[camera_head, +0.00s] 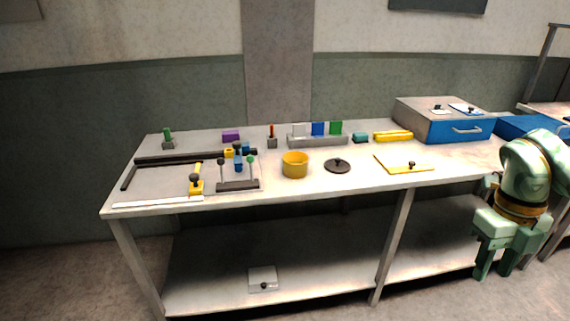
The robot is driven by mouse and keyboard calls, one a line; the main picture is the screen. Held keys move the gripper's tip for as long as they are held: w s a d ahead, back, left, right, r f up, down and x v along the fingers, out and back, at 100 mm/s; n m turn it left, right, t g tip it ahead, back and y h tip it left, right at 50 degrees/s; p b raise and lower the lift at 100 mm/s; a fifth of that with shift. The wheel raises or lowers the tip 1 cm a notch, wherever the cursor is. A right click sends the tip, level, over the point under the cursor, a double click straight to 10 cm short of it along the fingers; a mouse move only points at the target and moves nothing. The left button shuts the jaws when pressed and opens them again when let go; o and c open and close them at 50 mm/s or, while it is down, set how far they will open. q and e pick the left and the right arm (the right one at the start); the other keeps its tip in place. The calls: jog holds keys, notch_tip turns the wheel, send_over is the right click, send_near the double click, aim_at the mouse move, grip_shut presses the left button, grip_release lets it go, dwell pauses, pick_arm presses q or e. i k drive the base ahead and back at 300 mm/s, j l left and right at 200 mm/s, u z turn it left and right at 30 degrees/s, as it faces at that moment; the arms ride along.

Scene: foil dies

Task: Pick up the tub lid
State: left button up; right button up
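The tub lid, a dark round disc (338,167) with a small black knob on top, lies flat on the workbench. It is just right of an open yellow tub (295,166) and apart from it. My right gripper (496,268) hangs at the right, in front of the bench and below its top, well away from the lid. Its fingers point down with a gap between them, and nothing shows in it. My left gripper is not in view.
The workbench (360,190) has clear surface around the lid. A grey rack (318,141) with coloured blocks stands behind. A blue-drawer cabinet (450,120) stands back right. A white knobbed box (263,279) sits on the lower shelf.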

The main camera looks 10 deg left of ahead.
aim_at(337, 165)
jog(key=i+l+u, duration=0.1)
jog(key=u, duration=0.35)
jog(key=i+l+u, duration=0.25)
jog(key=u, duration=0.2)
jog(key=i+l+u, duration=0.15)
jog(key=u, duration=0.3)
jog(key=i+l+u, duration=0.1)
jog(key=l, duration=0.35)
jog(key=i+l+u, duration=0.1)
jog(key=l, duration=0.4)
jog(key=i+l+u, duration=0.1)
jog(key=l, duration=0.4)
jog(key=i+l+u, duration=0.1)
jog(key=l, duration=0.4)
jog(key=i, duration=0.1)
